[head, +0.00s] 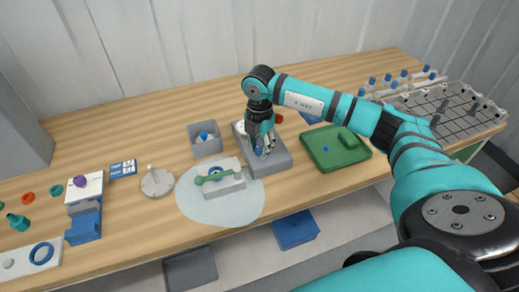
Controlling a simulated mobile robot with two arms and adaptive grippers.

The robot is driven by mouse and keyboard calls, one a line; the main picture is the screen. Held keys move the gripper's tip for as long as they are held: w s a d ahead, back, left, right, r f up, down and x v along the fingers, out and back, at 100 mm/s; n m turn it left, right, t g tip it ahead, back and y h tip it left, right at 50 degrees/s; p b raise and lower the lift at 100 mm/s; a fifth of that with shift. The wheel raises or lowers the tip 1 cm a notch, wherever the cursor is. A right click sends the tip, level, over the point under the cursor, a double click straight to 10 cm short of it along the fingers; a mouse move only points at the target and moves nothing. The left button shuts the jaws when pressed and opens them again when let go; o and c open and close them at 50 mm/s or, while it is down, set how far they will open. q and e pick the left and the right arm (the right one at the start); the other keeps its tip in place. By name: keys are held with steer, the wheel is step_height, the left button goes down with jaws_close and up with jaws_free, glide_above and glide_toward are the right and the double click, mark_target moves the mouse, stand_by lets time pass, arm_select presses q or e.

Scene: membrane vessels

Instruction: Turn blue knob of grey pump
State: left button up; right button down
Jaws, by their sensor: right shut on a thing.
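The grey pump (271,164) stands near the middle of the wooden table. My right gripper (262,150) points down over it, its fingers at the top of the pump. A small blue part, the blue knob (259,151), shows between the fingers, and the gripper is shut on it. The fingers hide most of the knob, so I cannot tell how far it is turned. My left gripper is not in view.
A grey box (204,141) with a blue ball stands left of the pump. A green tray (335,155) lies to its right. In front left, a white block with a green handle (217,177) rests on a pale round mat (208,210). A grid rack (448,112) is at the far right.

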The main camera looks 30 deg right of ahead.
steer(key=n+b, duration=0.3)
steer(key=n, duration=0.3)
steer(key=shift+f+n, duration=0.1)
steer(key=shift+n, duration=0.2)
steer(key=n+b, duration=0.2)
steer(key=n, duration=0.1)
steer(key=shift+n+b, duration=0.6)
steer(key=shift+n, duration=1)
steer(key=shift+r, duration=0.2)
steer(key=c, duration=1)
jaws_free()
